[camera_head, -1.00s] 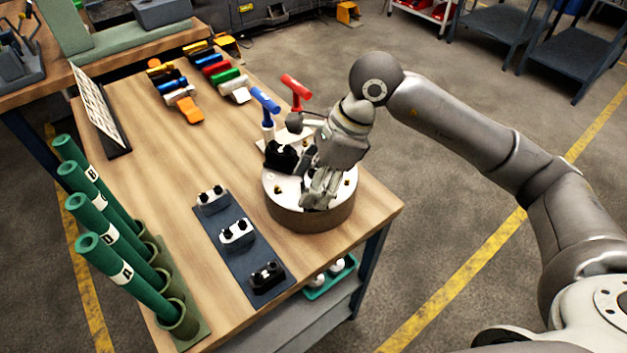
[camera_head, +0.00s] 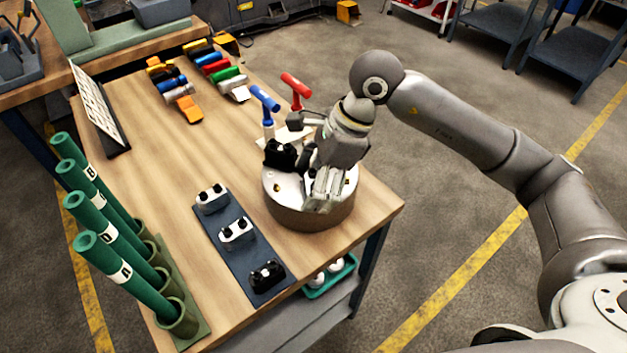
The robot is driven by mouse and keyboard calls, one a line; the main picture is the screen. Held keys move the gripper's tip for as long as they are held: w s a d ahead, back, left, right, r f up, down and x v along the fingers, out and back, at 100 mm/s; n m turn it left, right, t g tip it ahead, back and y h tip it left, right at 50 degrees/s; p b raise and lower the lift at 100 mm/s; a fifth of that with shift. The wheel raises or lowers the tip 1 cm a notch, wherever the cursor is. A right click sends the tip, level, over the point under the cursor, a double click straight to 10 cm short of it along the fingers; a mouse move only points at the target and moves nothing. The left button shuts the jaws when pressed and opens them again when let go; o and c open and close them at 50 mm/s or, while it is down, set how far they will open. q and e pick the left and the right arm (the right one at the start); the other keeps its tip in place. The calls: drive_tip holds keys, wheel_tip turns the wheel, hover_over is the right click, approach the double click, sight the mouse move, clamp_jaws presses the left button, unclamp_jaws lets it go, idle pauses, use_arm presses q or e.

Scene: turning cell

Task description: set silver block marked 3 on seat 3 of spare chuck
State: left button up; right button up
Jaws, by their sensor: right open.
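The spare chuck (camera_head: 305,217) is a round drum with a pale top near the table's right edge. A black block (camera_head: 280,154) sits on its far left part. My right gripper (camera_head: 322,192) is open, pointing down over the chuck's near right part, and hides much of the top there. I cannot tell whether a block lies between or under its fingers. Two silver blocks, one at the far end (camera_head: 212,198) and one in the middle (camera_head: 237,232), sit on a dark tray (camera_head: 252,257). Their marks are too small to read. My left gripper is not in view.
Another black block (camera_head: 267,276) sits at the tray's near end. A blue-handled tool (camera_head: 265,98) and a red-handled tool (camera_head: 296,86) stand behind the chuck. Green tubes (camera_head: 125,271) stand at left. A teal bin (camera_head: 330,278) is below the table edge. The table's middle is clear.

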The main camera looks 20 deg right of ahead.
drive_tip(key=v, duration=1.1)
drive_tip(key=shift+r, duration=0.25)
drive_tip(key=shift+s+d+f, duration=0.1)
drive_tip(key=shift+d, duration=0.05)
